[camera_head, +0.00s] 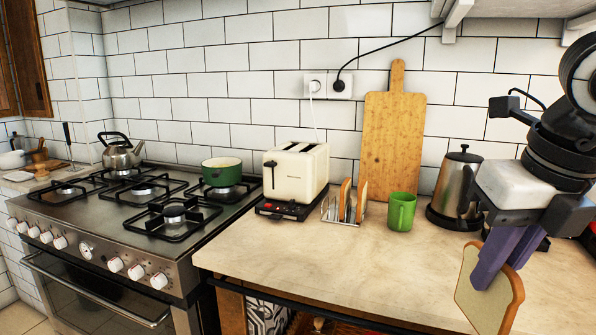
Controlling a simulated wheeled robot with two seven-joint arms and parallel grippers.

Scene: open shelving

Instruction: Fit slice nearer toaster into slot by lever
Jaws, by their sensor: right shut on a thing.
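A cream toaster (293,174) stands on the counter near the stove, with its slots on top and a dark lever (271,165) on its left-facing end. A wire rack (332,212) stands just right of it and holds bread slices (346,196) upright. My right gripper (488,272), with purple fingers, is at the right, over the counter's front edge. It is shut on a bread slice (487,300), which hangs tilted below the fingers, well apart from the toaster. The insides of the toaster slots cannot be made out. My left gripper is not in view.
A green mug (401,212) stands right of the rack, and a steel electric kettle (455,188) stands behind my right gripper. A wooden board (392,135) leans on the wall. A green pot (221,172) sits on the stove. The counter front (330,255) is clear.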

